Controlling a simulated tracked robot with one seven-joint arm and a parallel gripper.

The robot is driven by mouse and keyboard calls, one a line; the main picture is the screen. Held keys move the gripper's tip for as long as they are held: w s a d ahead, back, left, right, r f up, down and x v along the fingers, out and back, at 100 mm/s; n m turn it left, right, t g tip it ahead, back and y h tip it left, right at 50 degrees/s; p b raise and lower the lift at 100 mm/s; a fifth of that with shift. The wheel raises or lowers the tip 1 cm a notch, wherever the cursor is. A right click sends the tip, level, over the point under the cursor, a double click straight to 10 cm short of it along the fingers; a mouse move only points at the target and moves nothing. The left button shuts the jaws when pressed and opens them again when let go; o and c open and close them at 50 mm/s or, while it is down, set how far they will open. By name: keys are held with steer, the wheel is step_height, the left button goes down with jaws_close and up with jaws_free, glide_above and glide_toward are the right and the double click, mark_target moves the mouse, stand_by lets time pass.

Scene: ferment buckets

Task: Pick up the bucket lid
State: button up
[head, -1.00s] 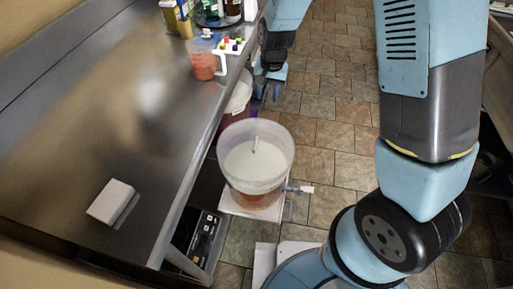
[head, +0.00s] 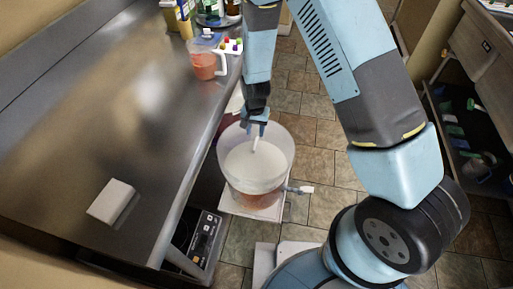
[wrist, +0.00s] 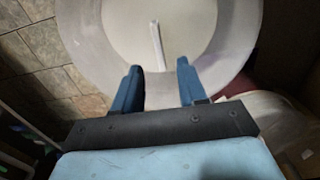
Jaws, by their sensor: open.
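A clear, wide bucket (head: 232,180) with reddish-amber contents stands on a white base. A pale round surface (head: 240,165) with a thin white stick on it shows inside; I cannot tell whether it is a lid or the contents. The round surface also shows in the wrist view (wrist: 185,30), with the stick (wrist: 157,45) on it. My gripper (head: 257,130) is open and empty at the bucket's far rim. In the wrist view its two blue fingers (wrist: 160,85) overlap the near part of the rim. Whether they touch it is unclear.
A second pale-topped bucket (head: 236,99) stands behind, partly hidden by my arm. The metal counter (head: 100,130) runs along the left, with a measuring jug (head: 204,65), a white block (head: 112,201) and bottles. A black device (head: 205,237) sits below. Tiled floor is clear behind.

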mark_target(256, 142)
steer(key=shift+f, duration=3.5)
steer(key=shift+c, duration=0.2)
steer(key=shift+d, duration=0.1)
jaws_close()
